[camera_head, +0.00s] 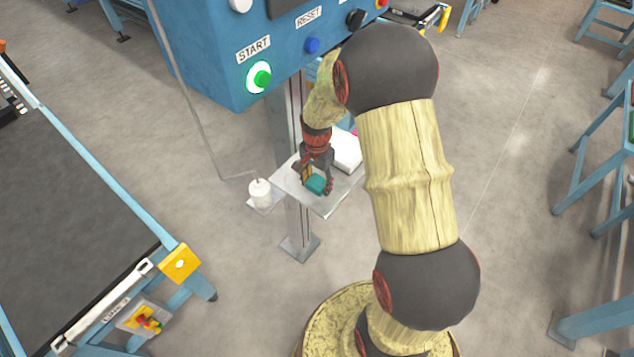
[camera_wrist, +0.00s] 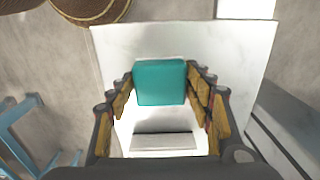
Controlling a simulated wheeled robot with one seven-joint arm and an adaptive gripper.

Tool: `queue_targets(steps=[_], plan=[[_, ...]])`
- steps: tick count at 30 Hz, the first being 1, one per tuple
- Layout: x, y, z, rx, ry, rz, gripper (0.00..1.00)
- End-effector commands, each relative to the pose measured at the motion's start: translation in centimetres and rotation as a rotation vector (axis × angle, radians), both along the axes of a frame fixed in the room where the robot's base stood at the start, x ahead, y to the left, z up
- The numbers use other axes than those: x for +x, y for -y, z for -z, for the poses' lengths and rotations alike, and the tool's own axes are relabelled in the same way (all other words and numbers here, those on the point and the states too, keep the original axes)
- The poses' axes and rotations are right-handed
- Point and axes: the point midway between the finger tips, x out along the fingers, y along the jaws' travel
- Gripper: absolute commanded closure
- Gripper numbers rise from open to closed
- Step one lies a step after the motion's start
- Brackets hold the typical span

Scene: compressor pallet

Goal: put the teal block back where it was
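The teal block (camera_head: 317,184) is at the small metal shelf (camera_head: 325,205) under the control box. My gripper (camera_head: 318,180) points down over the shelf, with its fingers around the block. In the wrist view the block (camera_wrist: 160,82) sits between the fingertips of my gripper (camera_wrist: 160,72). Both fingertips appear to touch its sides, so the gripper looks shut on it. The bright shelf top (camera_wrist: 112,45) lies below. I cannot tell whether the block rests on the shelf or hangs just above it.
A white box-like thing (camera_head: 346,150) lies at the shelf's back right. The blue control box (camera_head: 225,60), with a lit green START button (camera_head: 262,76), overhangs. A conveyor (camera_head: 70,210) is at the left.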

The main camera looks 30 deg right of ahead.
Motion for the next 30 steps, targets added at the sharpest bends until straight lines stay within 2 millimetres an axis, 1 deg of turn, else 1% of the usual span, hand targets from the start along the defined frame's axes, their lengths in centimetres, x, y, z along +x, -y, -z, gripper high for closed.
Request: queue_targets(steps=[1,6,13,16,20,27,30], plan=[[0.0,0.0,0.0,0.000,0.000,0.000,0.44],[0.0,0.0,0.0,0.000,0.000,0.000,0.35],[0.0,0.0,0.0,0.000,0.000,0.000,0.35],[0.0,0.0,-0.4,-0.001,0.001,0.000,0.35],[0.1,0.0,-2.0,-0.002,0.004,0.000,0.35],[0.1,0.0,-5.9,-0.001,0.004,0.000,0.35],[0.0,0.0,-6.9,-0.001,0.001,0.000,0.35]])
